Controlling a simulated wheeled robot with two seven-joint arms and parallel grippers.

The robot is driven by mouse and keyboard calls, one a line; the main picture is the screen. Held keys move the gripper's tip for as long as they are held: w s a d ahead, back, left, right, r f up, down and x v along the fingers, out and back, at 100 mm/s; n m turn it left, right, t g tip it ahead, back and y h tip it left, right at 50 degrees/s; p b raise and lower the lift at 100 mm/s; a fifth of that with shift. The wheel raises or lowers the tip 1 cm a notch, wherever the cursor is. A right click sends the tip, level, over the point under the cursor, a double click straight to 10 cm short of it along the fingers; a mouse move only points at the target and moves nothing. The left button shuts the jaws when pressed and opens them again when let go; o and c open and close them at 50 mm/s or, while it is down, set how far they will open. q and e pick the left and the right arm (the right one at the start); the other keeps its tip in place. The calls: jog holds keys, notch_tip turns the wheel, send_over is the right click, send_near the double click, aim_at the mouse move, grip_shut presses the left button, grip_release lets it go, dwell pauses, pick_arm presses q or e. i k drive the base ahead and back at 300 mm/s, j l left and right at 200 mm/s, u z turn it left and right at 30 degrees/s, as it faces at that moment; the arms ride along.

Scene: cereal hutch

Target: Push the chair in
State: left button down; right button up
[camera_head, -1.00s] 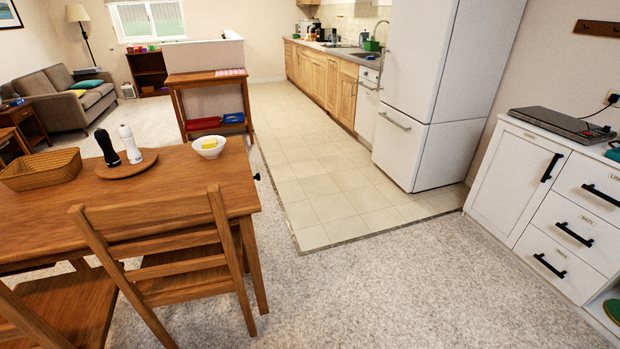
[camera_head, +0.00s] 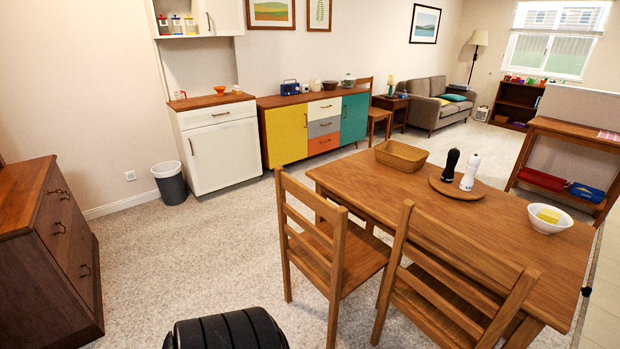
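Two wooden slatted chairs stand at the near side of the wooden dining table (camera_head: 500,222). The left chair (camera_head: 311,237) has its back toward the left, and much of its seat shows clear of the tabletop. The right chair (camera_head: 408,240) has its back close to the table's near edge, overlapping the tabletop in the picture; its seat shows partly through the slats. A third wooden chair (camera_head: 374,113) stands at the far wall beside the sideboard. Neither of my grippers is in view. A black ribbed part at the bottom appears to be mine.
A basket (camera_head: 402,155), shakers on a round board (camera_head: 458,186) and a bowl (camera_head: 549,219) are on the table. A brown dresser (camera_head: 50,250) stands at left, a grey bin (camera_head: 170,184) by the wall. The carpet between the dresser and left chair is open.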

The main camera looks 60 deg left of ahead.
aim_at(337, 254)
jog(key=u, duration=1.9)
